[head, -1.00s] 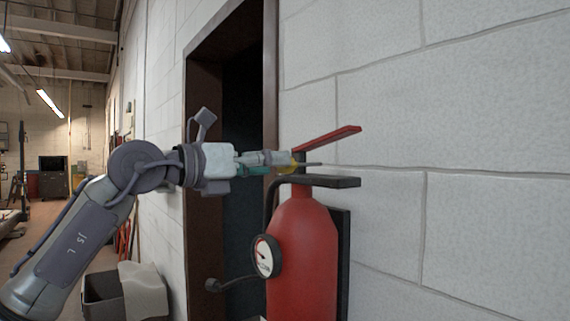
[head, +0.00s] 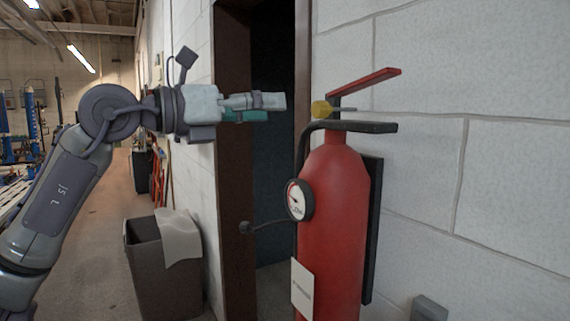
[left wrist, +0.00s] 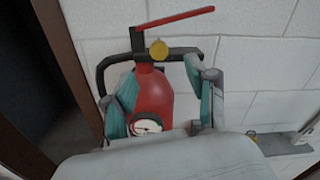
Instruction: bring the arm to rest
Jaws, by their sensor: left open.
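My left gripper (head: 284,103) is open and empty, level with the top of the red fire extinguisher (head: 335,220), with a gap to its left. A yellow round pull (head: 320,110) with a thin pin sits between the extinguisher's red upper lever (head: 365,82) and black lower handle (head: 350,127). In the left wrist view, the two fingers (left wrist: 152,82) stand apart on either side of the extinguisher (left wrist: 152,98), with the yellow pull (left wrist: 158,50) between and beyond them. My right gripper is not in view.
The extinguisher hangs by a black bracket (head: 373,230) on a white block wall (head: 480,80). A dark doorway (head: 275,170) lies behind my left gripper. A grey bin (head: 165,270) with a cloth (head: 178,237) stands below. Open floor runs back on the left.

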